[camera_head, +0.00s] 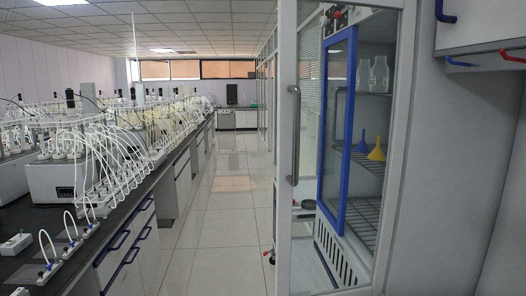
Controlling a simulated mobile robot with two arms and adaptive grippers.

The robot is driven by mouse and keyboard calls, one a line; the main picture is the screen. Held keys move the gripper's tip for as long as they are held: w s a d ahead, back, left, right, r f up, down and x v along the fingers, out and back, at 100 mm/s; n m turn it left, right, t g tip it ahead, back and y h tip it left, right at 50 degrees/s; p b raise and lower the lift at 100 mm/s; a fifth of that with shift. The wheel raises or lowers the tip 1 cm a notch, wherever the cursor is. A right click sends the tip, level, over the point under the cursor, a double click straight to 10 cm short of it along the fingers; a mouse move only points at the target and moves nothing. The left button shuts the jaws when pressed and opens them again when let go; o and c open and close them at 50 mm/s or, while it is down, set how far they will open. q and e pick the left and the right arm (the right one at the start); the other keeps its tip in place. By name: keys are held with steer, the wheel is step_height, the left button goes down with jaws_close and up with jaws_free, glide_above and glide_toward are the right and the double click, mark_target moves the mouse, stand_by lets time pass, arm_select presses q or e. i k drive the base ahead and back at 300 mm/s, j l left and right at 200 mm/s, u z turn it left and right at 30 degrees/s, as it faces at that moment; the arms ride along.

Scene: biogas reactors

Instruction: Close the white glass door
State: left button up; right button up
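The white glass door (286,200) stands at centre right, with a tall white frame and a clear pane. A grey vertical bar handle (294,135) is on its left stile. Through the pane I see a cabinet with a blue-framed glass panel (350,130) and wire shelves. I cannot tell exactly how far the white door stands from its closed position. Neither of my grippers is in view.
A long dark bench (110,225) with tubed reactor units runs along the left. A clear tiled aisle (228,205) lies between it and the door. Bottles (378,76) and blue and yellow funnels (376,148) stand inside the cabinet. A grey cabinet wall (450,180) fills the right.

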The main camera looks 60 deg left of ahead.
mark_target(288, 94)
steer(key=l+u, duration=0.1)
steer(key=u, duration=0.85)
steer(key=k+l+u, duration=0.1)
steer(key=u, duration=0.35)
